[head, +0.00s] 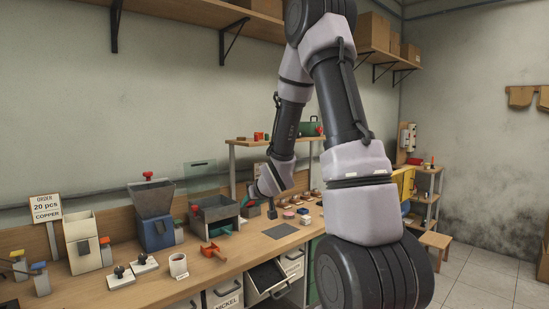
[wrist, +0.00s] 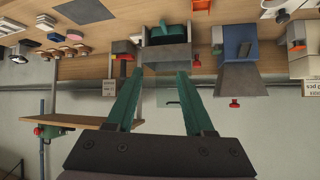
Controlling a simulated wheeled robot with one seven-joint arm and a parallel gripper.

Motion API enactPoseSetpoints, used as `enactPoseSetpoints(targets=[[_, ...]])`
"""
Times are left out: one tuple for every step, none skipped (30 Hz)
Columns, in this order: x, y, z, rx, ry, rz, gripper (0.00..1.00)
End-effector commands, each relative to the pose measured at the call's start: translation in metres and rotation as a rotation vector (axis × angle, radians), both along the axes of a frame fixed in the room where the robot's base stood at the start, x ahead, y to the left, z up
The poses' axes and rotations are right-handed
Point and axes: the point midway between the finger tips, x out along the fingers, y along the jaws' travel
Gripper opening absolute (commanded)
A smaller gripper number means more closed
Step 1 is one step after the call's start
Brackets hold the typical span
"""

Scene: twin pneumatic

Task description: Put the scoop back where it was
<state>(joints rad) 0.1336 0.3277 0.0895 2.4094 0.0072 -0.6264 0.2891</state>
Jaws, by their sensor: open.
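An orange scoop (head: 213,251) lies on the wooden bench, right of the white cup and in front of the grey-topped machine. An orange piece at the top edge of the wrist view (wrist: 201,5) looks like part of it. The gripper is apart from the scoop. The scoop's original place is not marked in the frames.
The grey-topped machine (head: 213,212) stands close to my gripper. A blue hopper machine (head: 155,231) and white cup (head: 179,265) are to the left. A dark mat (head: 281,231) and small dishes lie to the right. An open drawer (head: 267,276) juts out below.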

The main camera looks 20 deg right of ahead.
Motion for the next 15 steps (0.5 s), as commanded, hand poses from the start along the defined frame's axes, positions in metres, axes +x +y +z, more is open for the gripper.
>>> enactPoseSetpoints(targets=[[-0.008, -0.002, 0.026, -0.002, 0.006, -0.024, 0.53], [-0.015, -0.004, 0.038, -0.001, 0.019, -0.040, 0.53], [-0.025, -0.005, 0.053, 0.004, 0.037, -0.061, 0.53], [-0.033, -0.006, 0.064, 0.008, 0.050, -0.076, 0.53], [-0.041, -0.007, 0.075, 0.014, 0.063, -0.091, 0.53], [-0.054, -0.007, 0.089, 0.023, 0.081, -0.109, 0.53], [-0.063, -0.006, 0.098, 0.032, 0.095, -0.121, 0.53], [-0.074, -0.006, 0.108, 0.042, 0.109, -0.134, 0.53], [-0.088, -0.004, 0.121, 0.055, 0.126, -0.148, 0.53], [-0.100, -0.003, 0.129, 0.068, 0.140, -0.159, 0.53], [-0.111, -0.002, 0.138, 0.081, 0.153, -0.169, 0.53], [-0.128, 0.000, 0.148, 0.100, 0.171, -0.179, 0.53], [-0.140, 0.003, 0.156, 0.116, 0.185, -0.186, 0.53], [-0.153, 0.005, 0.163, 0.132, 0.198, -0.190, 0.53], [-0.171, 0.009, 0.172, 0.155, 0.218, -0.196, 0.53]])
